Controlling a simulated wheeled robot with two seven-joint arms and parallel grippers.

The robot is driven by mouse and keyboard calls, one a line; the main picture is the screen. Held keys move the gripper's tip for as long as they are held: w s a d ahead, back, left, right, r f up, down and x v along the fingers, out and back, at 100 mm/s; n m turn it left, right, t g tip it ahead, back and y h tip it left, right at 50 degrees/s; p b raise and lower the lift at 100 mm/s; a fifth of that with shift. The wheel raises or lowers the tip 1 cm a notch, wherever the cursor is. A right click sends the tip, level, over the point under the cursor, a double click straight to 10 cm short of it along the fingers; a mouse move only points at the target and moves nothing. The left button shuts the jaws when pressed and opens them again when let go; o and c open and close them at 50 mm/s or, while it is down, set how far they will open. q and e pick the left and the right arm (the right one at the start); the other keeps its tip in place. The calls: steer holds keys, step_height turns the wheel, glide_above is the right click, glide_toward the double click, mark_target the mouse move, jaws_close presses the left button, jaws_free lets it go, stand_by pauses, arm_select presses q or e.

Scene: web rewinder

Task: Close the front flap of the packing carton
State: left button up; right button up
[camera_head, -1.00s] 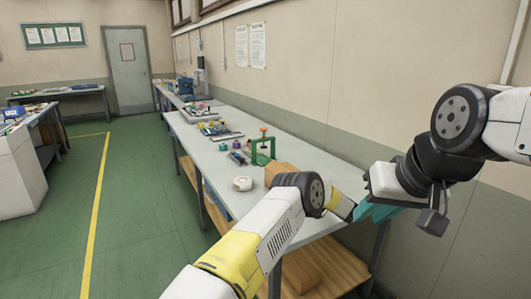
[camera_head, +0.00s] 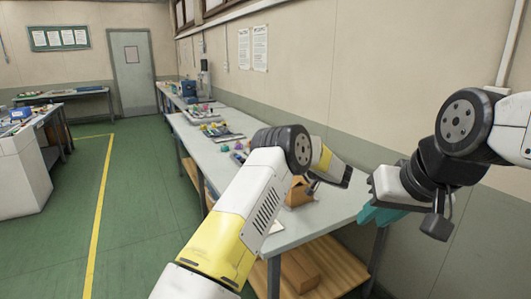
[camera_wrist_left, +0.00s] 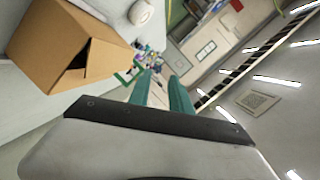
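The brown packing carton (camera_head: 300,193) stands on the near part of the grey bench, partly hidden behind my left arm in the head view. In the left wrist view the carton (camera_wrist_left: 55,35) is at the upper left, with a dark gap at its opening and a flap (camera_wrist_left: 106,58) standing out beside the gap. My left gripper (camera_wrist_left: 160,92) has two teal fingers apart with nothing between them; the carton is to their left, not touching. My right gripper (camera_head: 375,216) is beyond the carton's right side, near the bench edge; its teal fingers overlap, so their gap is unclear.
A white tape roll (camera_wrist_left: 141,12) lies on the bench near the carton. Small coloured items and a tray (camera_head: 222,134) are farther along the bench (camera_head: 205,150). A brown box (camera_head: 305,268) sits on the lower shelf. The wall is behind the bench.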

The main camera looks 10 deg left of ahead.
arm_select(q)
steer(key=s+a+r+g+h, duration=0.1)
steer(key=s+a+r+g, duration=0.3)
steer(key=s+a+r, duration=0.6)
steer(key=shift+a+n+h, duration=0.3)
steer(key=shift+a+h, duration=0.05)
steer(key=shift+h, duration=0.05)
